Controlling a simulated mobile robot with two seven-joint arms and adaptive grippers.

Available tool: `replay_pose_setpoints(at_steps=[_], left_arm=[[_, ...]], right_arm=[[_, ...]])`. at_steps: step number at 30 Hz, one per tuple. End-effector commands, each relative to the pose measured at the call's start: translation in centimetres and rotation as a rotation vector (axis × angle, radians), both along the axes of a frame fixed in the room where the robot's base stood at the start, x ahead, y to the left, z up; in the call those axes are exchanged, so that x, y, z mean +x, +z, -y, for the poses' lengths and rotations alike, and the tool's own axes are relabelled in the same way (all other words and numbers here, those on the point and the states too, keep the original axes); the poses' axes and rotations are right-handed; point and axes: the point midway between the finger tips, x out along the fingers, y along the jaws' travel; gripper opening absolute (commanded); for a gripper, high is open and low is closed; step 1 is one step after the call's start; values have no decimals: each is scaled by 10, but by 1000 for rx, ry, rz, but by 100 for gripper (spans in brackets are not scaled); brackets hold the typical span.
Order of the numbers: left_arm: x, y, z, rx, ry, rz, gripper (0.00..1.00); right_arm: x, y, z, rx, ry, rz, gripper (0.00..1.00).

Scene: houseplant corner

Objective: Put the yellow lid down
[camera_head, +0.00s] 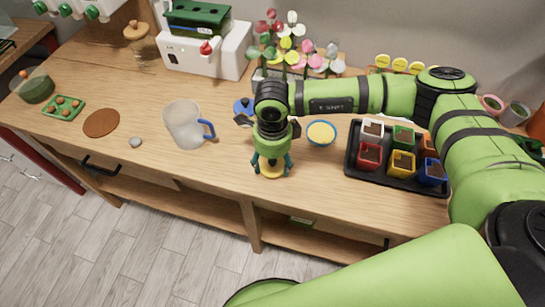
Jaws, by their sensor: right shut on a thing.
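The yellow lid (271,175) shows between the fingertips of my right gripper (272,167), near the front edge of the wooden counter. The right gripper points down and is shut on the lid. The fingers hide part of the lid, and I cannot tell whether its underside touches the counter. My left gripper is not in view.
A round blue-rimmed dish with a yellow inside (321,133) stands right of the gripper. A clear pitcher (184,124) with a blue handle stands to the left. A black tray (350,168) of coloured pots is at the right. The counter (225,167) between pitcher and gripper is clear.

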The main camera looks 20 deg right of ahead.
Motion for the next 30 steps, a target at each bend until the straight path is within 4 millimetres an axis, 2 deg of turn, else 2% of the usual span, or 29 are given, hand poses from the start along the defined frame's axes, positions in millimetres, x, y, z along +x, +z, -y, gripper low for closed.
replay_pose_setpoints(at_steps=[3,8,9,10,23,24,26,30], left_arm=[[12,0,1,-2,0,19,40],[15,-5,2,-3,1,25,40],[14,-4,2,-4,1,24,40],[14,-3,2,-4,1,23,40],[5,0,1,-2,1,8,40],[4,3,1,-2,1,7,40],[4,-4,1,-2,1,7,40],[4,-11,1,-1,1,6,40]], right_arm=[[0,0,0,1,0,0,47],[0,-5,0,1,0,0,47],[0,-3,0,1,0,1,79],[0,-3,0,1,0,1,90],[0,1,0,1,0,1,90],[0,4,0,0,0,1,90],[2,9,0,2,0,5,90],[2,35,0,3,0,7,90]])
